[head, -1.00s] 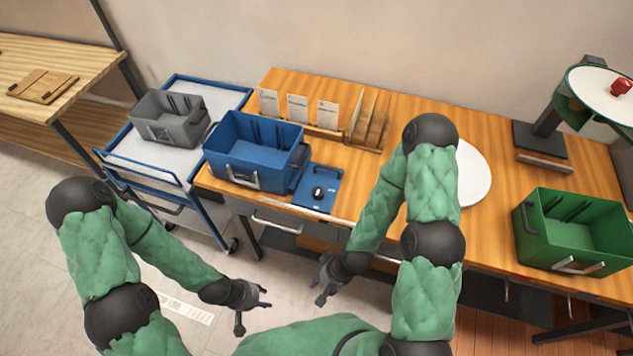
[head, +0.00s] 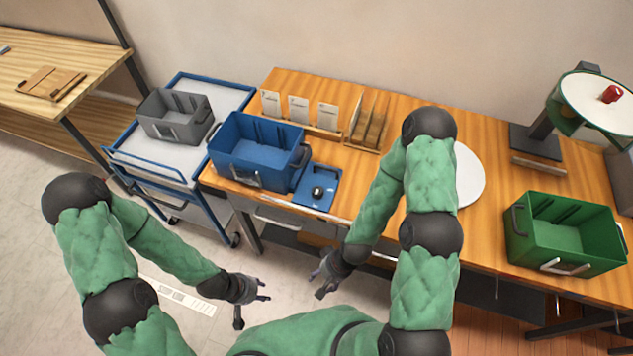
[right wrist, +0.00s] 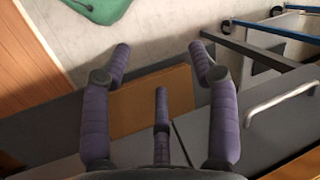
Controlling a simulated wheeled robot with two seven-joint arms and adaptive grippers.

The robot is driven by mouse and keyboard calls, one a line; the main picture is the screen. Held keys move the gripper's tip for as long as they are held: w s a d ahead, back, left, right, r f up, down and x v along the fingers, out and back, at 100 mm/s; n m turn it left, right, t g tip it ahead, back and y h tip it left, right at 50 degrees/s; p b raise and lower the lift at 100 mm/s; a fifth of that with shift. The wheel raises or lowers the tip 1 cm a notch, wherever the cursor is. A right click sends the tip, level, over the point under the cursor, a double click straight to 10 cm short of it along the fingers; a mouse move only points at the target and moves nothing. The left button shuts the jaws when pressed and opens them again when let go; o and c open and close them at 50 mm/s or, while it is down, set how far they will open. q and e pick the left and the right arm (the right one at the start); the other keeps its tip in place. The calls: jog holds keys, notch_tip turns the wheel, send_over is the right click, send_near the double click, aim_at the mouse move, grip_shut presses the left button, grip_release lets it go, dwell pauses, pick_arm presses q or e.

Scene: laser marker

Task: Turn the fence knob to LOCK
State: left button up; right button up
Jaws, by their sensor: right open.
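The fence knob (head: 318,192) is a small dark knob on a blue plate (head: 311,203) at the front edge of the wooden table, just right of the blue bin. Its pointing direction and any lettering are too small to read. My right gripper (head: 322,284) is in front of the table, below and apart from the knob. In the right wrist view my right gripper (right wrist: 160,62) has its fingers spread with nothing between them. My left gripper (head: 254,306) hangs over the floor to the left, its fingers apart and empty.
A blue bin (head: 225,163) stands on the table beside the plate. A grey bin (head: 160,125) sits on a blue-framed cart (head: 195,82) at left. A green bin (head: 520,240) and a white disc (head: 470,180) are on the table's right side. Card holders stand behind.

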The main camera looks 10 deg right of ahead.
notch_tip(320, 180, up, 8)
jog(key=w+p, duration=0.2)
jog(key=p, duration=0.4)
jog(key=m+h+p, duration=0.3)
jog(key=m+h, duration=0.1)
jog(key=m, duration=0.2)
send_near(318, 190)
notch_tip(318, 190, down, 9)
jog(key=shift+w+f, duration=0.1)
jog(key=shift+w, duration=0.1)
jog(key=shift+c, duration=0.3)
jog(key=c, duration=1.1)
